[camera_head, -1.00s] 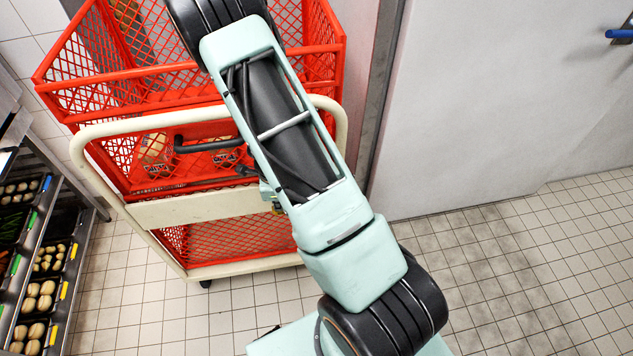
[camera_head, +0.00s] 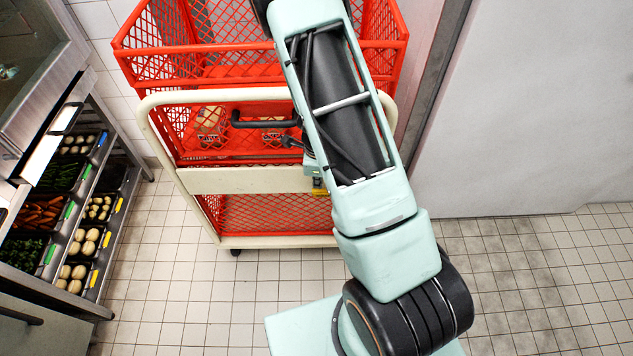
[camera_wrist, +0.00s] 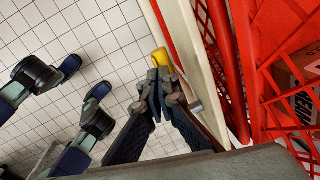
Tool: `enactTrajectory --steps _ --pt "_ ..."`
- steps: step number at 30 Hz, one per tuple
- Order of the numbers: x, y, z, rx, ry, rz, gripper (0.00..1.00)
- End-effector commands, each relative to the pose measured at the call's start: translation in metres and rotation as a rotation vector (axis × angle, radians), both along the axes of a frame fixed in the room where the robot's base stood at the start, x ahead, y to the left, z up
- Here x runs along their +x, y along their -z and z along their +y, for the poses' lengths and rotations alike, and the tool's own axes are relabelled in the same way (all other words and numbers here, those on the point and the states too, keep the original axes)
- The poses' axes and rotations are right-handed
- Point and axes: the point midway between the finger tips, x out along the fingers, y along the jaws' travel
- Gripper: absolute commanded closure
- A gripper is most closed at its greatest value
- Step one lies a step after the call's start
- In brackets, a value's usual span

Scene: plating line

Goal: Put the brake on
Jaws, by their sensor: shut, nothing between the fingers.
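The trolley has a cream frame (camera_head: 250,180) and red mesh baskets (camera_head: 200,65). A small yellow part (camera_head: 319,190), likely the brake, shows at the trolley's near side beside my arm. In the wrist view, the yellow part (camera_wrist: 161,60) is just beyond the fingertips, beside the cream frame (camera_wrist: 185,45). My gripper (camera_wrist: 158,88) is shut and empty, with its tips close to the yellow part; I cannot tell whether they touch. My arm hides the right part of the trolley front in the head view. One dark caster (camera_head: 235,252) shows under the trolley.
A steel rack (camera_head: 100,250) with trays of vegetables stands on the left. A pale wall panel (camera_head: 540,110) is on the right, behind the trolley's side. The tiled floor (camera_head: 190,290) in front is clear. Packages (camera_head: 210,118) lie in the red basket.

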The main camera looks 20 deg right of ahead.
Motion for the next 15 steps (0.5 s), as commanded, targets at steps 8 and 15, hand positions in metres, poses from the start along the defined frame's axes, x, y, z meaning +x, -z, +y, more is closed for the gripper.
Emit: enactTrajectory --steps 8,15 --pt "0.004 -0.032 0.036 0.001 -0.011 -0.002 1.00" --pt "0.006 -0.053 0.058 0.001 -0.008 -0.003 1.00"
